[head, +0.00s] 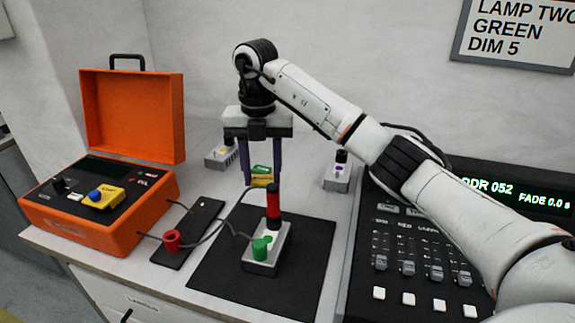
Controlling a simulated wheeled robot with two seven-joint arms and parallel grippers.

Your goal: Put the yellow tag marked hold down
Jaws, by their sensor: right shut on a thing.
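My right gripper (262,178) points straight down above the back of the black mat (222,272). Its two dark fingers are shut on a small yellow tag (262,182), which shows green at its top. The tag hangs upright between the fingertips, behind the red and black post. Any marking on it is too small to read. Whether its lower edge touches anything is hidden. My left gripper is out of view.
A grey box (262,266) with a green knob and a red-black post (273,205) stands on the mat. An open orange case (110,235) with a yellow piece is left. A black strip (188,235) bears a red ring. A black console (400,290) is right; small lamps stand behind.

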